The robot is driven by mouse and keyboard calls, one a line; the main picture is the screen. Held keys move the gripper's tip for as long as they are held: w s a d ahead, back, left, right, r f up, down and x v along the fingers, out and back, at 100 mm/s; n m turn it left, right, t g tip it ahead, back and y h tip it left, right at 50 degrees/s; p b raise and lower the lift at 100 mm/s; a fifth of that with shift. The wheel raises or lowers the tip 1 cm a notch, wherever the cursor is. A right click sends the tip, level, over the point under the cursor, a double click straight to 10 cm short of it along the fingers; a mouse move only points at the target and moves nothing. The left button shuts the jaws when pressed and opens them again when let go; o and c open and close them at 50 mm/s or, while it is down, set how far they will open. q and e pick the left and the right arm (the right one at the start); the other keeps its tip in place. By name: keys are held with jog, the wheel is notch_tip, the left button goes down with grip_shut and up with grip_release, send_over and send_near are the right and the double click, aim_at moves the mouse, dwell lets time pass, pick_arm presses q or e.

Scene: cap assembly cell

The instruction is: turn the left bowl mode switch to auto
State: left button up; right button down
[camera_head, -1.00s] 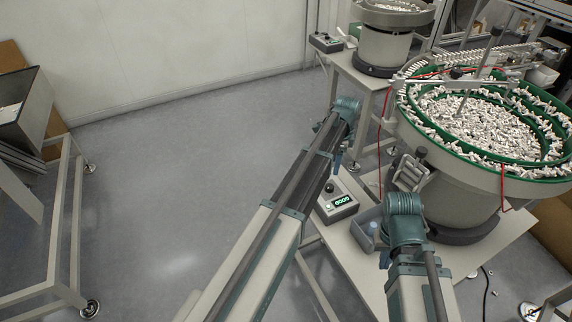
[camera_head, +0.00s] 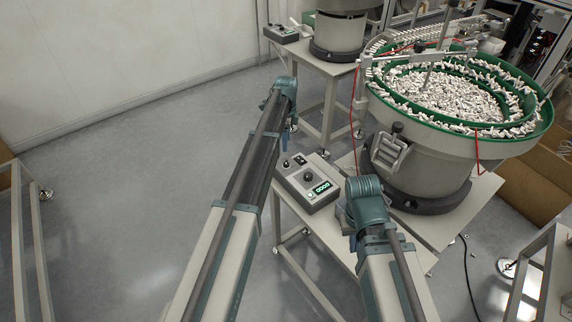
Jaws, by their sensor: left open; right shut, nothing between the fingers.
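A grey control box (camera_head: 312,184) with a black knob, small switches and a lit green display stands on the near table. A second control box (camera_head: 282,34) stands on the far table by the further, left-hand bowl feeder (camera_head: 339,33); its switch is too small to read. The near bowl feeder (camera_head: 425,165) is large, with a green rim. My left gripper (camera_head: 284,136) hangs below its wrist, left of the near box and apart from it; it is open, mostly hidden by my arm. My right gripper (camera_head: 352,229) is shut and empty, low right of that box, partly hidden.
The near table (camera_head: 436,226) is clear along its front right. White parts fill the near bowl. A red cable runs beside it and a black cable (camera_head: 468,275) lies on the floor. Open floor (camera_head: 120,190) lies left; a frame (camera_head: 28,245) stands at the left edge.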

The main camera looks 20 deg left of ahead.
aim_at(286, 162)
pick_arm(q)
notch_tip(286, 162, down, 11)
jog(key=b, duration=1)
jog(key=shift+r, duration=0.1)
jog(key=shift+c, duration=0.4)
grip_shut()
